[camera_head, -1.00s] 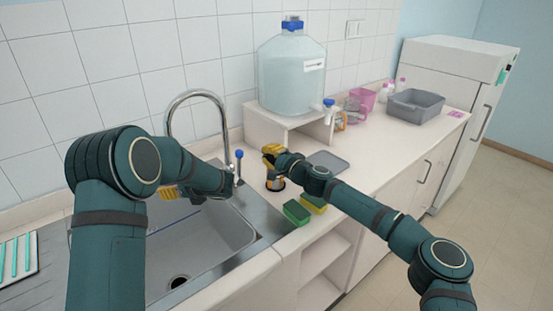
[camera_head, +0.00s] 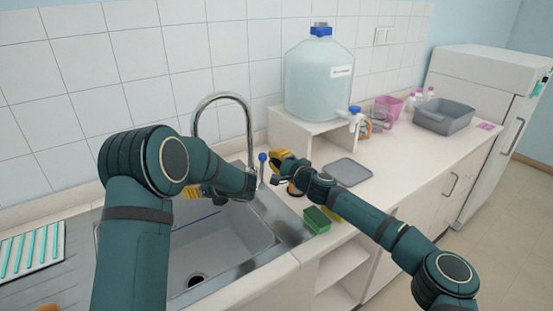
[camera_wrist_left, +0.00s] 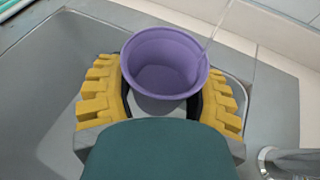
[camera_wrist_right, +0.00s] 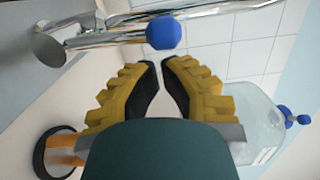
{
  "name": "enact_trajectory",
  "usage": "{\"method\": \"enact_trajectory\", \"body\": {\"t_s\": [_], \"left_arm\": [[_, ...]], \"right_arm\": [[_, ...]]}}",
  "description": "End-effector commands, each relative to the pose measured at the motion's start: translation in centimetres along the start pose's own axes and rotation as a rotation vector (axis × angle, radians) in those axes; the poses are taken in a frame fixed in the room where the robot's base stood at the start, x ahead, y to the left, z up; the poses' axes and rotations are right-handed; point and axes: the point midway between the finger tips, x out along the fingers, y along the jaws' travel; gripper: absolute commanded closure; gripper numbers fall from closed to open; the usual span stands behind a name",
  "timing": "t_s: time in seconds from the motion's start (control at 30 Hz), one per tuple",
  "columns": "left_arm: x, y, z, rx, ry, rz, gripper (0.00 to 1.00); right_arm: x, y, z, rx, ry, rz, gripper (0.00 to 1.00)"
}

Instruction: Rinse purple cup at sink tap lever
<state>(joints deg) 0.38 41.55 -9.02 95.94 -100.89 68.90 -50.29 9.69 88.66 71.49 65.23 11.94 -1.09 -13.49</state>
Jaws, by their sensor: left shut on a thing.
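The purple cup (camera_wrist_left: 165,65) is held between the yellow fingers of my left gripper (camera_wrist_left: 162,85), over the sink basin (camera_head: 225,235). Its open mouth faces the left wrist camera, and a thin clear stream runs to its rim. The head view hides the cup behind my left arm, with the gripper (camera_head: 192,192) partly showing. The curved chrome tap (camera_head: 222,97) stands behind the basin. Its lever has a blue knob (camera_head: 263,157). My right gripper (camera_head: 277,158) is just right of the knob. In the right wrist view its fingertips nearly meet, empty, and the knob (camera_wrist_right: 163,32) lies just beyond them.
An orange object with a dark ring (camera_wrist_right: 65,150) stands beneath my right gripper. A green sponge (camera_head: 317,220) lies by the basin's right edge. A grey tray (camera_head: 347,172), a large water container (camera_head: 318,85) on a stand and a grey bin (camera_head: 444,116) are farther right.

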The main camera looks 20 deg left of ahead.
Motion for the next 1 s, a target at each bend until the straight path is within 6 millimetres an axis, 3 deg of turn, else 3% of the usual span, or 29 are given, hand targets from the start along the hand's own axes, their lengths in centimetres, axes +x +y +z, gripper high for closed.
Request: {"method": "enact_trajectory", "body": {"t_s": [0.23, 0.6, 0.77, 1.0], "left_arm": [[0.0, 0.0, 0.0, 0.000, -0.001, 0.000, 0.79], [0.0, 0.0, 0.0, 0.000, 0.000, 0.000, 0.79], [0.0, 0.0, 0.0, 0.000, -0.001, 0.000, 0.79], [0.0, 0.0, 0.0, 0.000, 0.000, 0.000, 0.79]], "right_arm": [[0.3, -0.2, 1.6, 0.001, -0.001, -0.001, 1.00], [0.3, -0.3, 1.5, 0.000, -0.001, -0.001, 1.00], [0.0, -0.3, 0.4, -0.001, 0.002, -0.001, 1.00], [-0.8, -0.5, -2.8, -0.001, 0.005, -0.001, 1.00]]}}
